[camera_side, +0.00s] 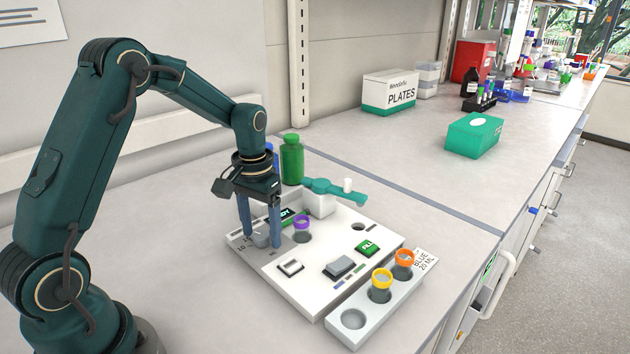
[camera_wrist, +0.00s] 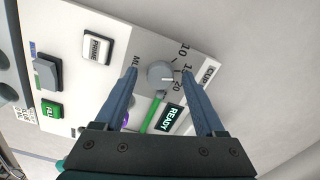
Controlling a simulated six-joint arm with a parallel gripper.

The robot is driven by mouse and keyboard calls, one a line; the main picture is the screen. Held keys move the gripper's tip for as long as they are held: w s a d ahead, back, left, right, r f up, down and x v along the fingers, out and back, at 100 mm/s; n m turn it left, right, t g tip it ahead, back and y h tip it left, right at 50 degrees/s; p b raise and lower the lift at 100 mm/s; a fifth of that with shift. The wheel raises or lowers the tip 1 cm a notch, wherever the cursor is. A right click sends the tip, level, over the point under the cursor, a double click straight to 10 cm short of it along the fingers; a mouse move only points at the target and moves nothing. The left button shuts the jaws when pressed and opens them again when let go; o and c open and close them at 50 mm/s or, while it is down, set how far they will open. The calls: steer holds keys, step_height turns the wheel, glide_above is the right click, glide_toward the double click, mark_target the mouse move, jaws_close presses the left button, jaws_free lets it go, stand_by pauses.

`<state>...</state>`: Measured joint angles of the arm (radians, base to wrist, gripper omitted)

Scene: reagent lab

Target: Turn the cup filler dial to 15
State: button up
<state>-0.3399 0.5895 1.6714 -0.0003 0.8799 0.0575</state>
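The cup filler (camera_side: 290,268) is a white panel on the bench. Its grey round dial (camera_side: 261,240) shows in the wrist view (camera_wrist: 160,75) beside printed marks 10, 15 and 20, the 15 partly covered by a finger. A light pointer line on the dial faces right, towards the 15 to 20 side; I cannot tell its exact mark. My gripper (camera_wrist: 159,71) points down over the panel, as the side view also shows (camera_side: 259,248). Its two blue fingers are open on either side of the dial, with visible gaps to it in the wrist view.
A purple-rimmed cup (camera_side: 302,224) sits in the panel near my fingers, with a READY display (camera_wrist: 170,117) nearby. A rack (camera_side: 352,320) in front holds yellow (camera_side: 381,279) and orange (camera_side: 403,258) rimmed cups. A green bottle (camera_side: 292,162) stands behind.

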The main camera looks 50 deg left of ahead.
mark_target(263, 235)
steer(key=shift+r, duration=2.55)
steer(key=shift+w+d+r, duration=0.1)
steer(key=shift+d+r, duration=0.05)
steer(key=shift+r, duration=0.05)
steer(key=s+d+r+m+t, duration=0.2)
steer(key=s+d+r+t, duration=0.25)
steer(key=d+r, duration=0.4)
steer(key=s+d+f+m+t, duration=0.1)
steer(key=s, duration=0.9)
steer(key=shift+s+d+f, duration=0.2)
steer(key=shift+d+f, duration=0.05)
steer(key=shift+d, duration=0.1)
